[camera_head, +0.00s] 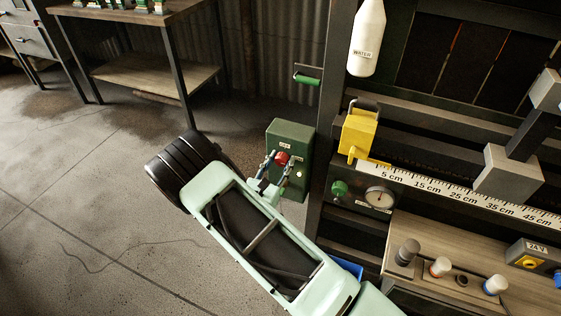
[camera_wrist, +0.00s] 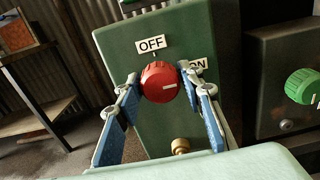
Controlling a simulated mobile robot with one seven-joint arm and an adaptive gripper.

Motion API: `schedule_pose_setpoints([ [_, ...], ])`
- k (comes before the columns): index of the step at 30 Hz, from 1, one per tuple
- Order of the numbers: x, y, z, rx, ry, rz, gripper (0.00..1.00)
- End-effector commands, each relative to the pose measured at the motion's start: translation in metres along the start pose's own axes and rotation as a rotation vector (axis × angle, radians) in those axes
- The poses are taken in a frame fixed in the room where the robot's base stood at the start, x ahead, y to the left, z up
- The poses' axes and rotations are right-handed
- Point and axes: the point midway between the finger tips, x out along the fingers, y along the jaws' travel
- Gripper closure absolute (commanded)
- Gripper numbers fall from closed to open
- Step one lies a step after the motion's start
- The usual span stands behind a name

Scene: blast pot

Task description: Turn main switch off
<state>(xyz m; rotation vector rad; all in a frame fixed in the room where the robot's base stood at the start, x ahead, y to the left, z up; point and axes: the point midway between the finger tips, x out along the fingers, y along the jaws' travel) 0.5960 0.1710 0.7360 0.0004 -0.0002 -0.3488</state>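The main switch is a red round knob (camera_wrist: 160,82) on a green box (camera_wrist: 125,45), and it also shows in the head view (camera_head: 282,158). An OFF label (camera_wrist: 151,44) sits above the knob and an ON label (camera_wrist: 196,65) to its right, partly hidden by a finger. The knob's white mark points right, toward the ON side. My gripper (camera_wrist: 160,75) is open, with its blue-padded fingers on either side of the knob. A small gap shows at the left finger; the right fingertip overlaps the knob's edge, and I cannot tell whether it touches.
A brass fitting (camera_wrist: 180,146) sits low on the box.

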Motion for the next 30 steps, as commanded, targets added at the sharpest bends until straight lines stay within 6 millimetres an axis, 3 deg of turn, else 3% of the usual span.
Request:
schedule_pose_setpoints([
  [1, -0.0001, 0.0, 0.0001, 0.0, 0.0, 0.0, 0.72],
  [7, -0.0002, 0.0, 0.0001, 0.0, 0.0, 0.0, 0.94],
  [19, -0.0008, 0.0007, 0.0, -0.084, 0.0, 0.002, 0.94],
  [30, -0.001, 0.0012, 0.0003, -0.386, 0.0, 0.003, 0.94],
])
